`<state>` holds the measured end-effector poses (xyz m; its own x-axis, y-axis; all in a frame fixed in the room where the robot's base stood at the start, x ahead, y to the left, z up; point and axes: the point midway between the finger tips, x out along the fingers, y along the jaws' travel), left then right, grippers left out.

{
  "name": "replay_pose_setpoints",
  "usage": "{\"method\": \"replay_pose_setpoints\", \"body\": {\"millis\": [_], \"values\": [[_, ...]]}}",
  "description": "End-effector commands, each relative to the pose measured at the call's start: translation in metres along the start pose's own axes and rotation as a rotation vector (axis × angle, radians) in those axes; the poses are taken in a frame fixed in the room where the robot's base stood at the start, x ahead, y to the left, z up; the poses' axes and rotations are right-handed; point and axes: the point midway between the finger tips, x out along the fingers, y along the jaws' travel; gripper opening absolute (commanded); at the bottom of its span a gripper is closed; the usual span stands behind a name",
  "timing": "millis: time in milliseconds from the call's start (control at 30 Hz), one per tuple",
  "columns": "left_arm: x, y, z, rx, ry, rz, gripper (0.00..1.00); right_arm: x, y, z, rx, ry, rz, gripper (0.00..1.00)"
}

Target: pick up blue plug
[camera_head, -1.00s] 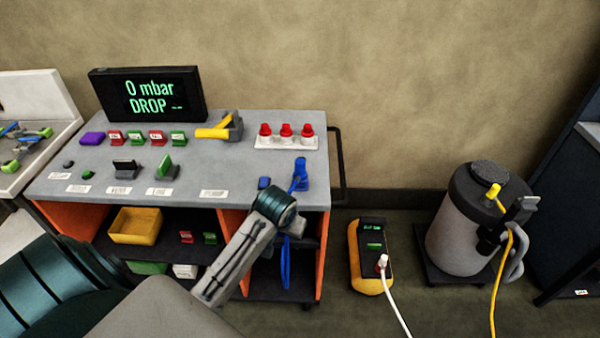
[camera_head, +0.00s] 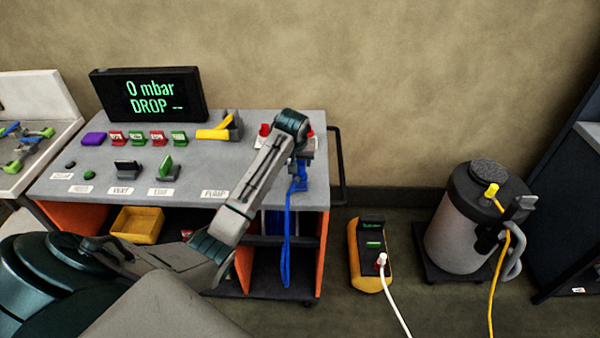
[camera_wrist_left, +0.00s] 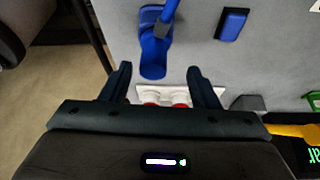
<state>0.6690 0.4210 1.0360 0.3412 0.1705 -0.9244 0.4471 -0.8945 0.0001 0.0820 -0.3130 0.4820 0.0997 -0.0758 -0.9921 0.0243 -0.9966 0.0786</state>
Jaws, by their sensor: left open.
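The blue plug (camera_head: 299,184) stands near the right front of the grey cart top, with a blue cable hanging down over the front. In the left wrist view the blue plug (camera_wrist_left: 153,57) is ahead of the fingers, its lower end roughly in line with the gap between the tips. My left gripper (camera_wrist_left: 159,72) is open and nothing is between its fingers. In the head view the left gripper (camera_head: 302,154) hangs over the plug and hides its upper part. My right gripper is not in view.
Red-capped pieces on a white strip (camera_wrist_left: 190,92) lie just beyond the gripper. A small blue block (camera_wrist_left: 232,24) sits beside the plug. A yellow-handled valve (camera_head: 215,132) and a black display (camera_head: 148,95) stand farther left. The cart's right handle (camera_head: 337,165) is close by.

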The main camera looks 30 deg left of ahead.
Motion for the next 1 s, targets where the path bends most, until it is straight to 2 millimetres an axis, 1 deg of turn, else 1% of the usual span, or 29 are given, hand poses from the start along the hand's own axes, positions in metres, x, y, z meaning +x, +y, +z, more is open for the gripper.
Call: {"method": "replay_pose_setpoints", "body": {"millis": [167,333,400,500,600,767,800,867,900,1000], "values": [[0.010,0.003,-0.002,0.000,-0.003,0.001,0.55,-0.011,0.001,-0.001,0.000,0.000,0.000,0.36],[0.030,0.009,-0.005,0.000,-0.004,0.000,0.55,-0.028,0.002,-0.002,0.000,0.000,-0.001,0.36],[0.041,0.008,-0.004,0.000,-0.003,0.000,0.55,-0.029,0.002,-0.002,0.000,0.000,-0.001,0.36],[0.050,0.008,-0.004,0.000,-0.001,0.000,0.55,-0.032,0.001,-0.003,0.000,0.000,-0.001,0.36],[0.054,0.008,-0.004,0.001,0.000,0.000,0.55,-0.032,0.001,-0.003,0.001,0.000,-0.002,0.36],[0.055,0.008,-0.004,0.001,0.001,0.000,0.55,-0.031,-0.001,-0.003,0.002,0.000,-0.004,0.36],[0.055,0.008,-0.004,0.001,0.001,0.000,0.53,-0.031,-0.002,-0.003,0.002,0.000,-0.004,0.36],[0.055,0.008,-0.004,0.001,0.001,0.000,0.42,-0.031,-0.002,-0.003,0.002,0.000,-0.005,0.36],[0.055,0.008,-0.004,0.001,0.001,0.000,0.34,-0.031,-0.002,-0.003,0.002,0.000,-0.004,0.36],[0.055,0.008,-0.004,0.001,0.001,0.000,0.15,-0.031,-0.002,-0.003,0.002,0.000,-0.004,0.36]]}}
